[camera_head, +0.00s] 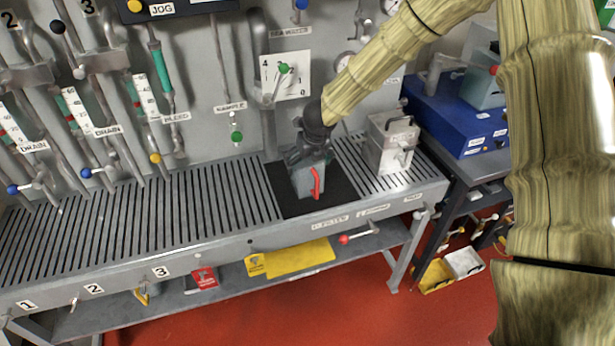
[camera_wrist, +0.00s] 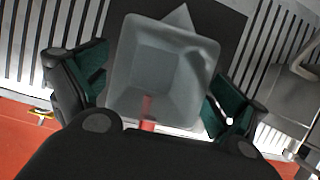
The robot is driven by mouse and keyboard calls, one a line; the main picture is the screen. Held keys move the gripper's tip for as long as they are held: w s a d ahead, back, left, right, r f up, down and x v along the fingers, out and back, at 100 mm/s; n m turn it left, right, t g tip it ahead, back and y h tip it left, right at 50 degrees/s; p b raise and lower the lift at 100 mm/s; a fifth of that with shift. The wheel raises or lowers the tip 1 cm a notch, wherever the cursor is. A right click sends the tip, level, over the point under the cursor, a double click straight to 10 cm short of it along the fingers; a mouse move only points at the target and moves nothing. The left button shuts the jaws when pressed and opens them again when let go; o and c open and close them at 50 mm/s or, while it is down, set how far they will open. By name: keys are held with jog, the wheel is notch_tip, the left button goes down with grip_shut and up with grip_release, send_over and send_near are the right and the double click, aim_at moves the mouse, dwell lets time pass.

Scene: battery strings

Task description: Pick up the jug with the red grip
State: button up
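The jug (camera_head: 307,181) is a grey, square-sided vessel standing on a dark mat on the slatted bench in the head view. Its red grip (camera_head: 317,183) faces the front. In the wrist view I look down into the jug's open, square mouth (camera_wrist: 165,65), with a pointed spout on the far side and the red grip (camera_wrist: 147,112) near my palm. My gripper (camera_head: 312,154) is at the jug's top. In the wrist view its green-padded fingers (camera_wrist: 158,88) are spread wide, one on each side of the jug. Whether the pads touch the walls is unclear.
A lidded grey metal container (camera_head: 391,146) stands right of the jug on the bench. Behind is a panel with pipes, valves and a dial plate (camera_head: 286,75). A blue case (camera_head: 455,115) sits farther right. The bench left of the mat (camera_head: 284,205) is clear.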

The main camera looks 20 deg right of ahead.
jog(key=c, duration=1)
